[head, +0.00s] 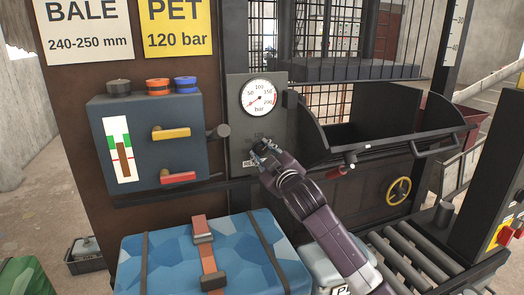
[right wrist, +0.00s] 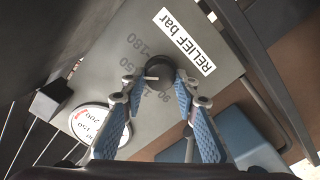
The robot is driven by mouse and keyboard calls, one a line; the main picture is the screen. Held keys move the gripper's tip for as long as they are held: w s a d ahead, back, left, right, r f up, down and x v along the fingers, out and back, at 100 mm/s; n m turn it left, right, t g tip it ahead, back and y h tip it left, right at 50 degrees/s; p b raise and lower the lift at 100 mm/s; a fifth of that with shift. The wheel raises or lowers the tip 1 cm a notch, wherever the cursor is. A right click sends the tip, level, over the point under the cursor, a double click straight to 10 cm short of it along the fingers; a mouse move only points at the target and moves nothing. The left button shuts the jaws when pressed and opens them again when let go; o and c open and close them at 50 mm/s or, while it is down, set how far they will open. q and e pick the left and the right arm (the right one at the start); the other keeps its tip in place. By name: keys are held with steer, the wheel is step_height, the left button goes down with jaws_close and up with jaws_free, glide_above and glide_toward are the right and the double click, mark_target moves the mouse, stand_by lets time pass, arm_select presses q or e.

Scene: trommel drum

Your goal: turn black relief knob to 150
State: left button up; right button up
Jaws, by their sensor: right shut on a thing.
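The black relief knob (right wrist: 160,68) sits on a grey panel (head: 236,110), beside the label "RELIEF bar" (right wrist: 184,41). In the right wrist view the panel looks turned over. A short white pointer line on the knob points left in that view, toward the printed scale numbers, which fingers partly cover; the exact reading is unclear. My right gripper (right wrist: 160,80) has its blue fingers on both sides of the knob and is shut on it. In the head view my right gripper (head: 262,146) hides the knob. My left gripper is in neither view.
A grey box (head: 150,150) with yellow and red handles is left. A black hopper (head: 385,135) juts out at right. A blue strapped bale (head: 165,255) lies below.

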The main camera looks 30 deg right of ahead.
steer(key=shift+f, duration=0.1)
stand_by(0.4)
steer(key=o, duration=1.1)
steer(key=shift+o, duration=0.2)
steer(key=v, duration=1.2)
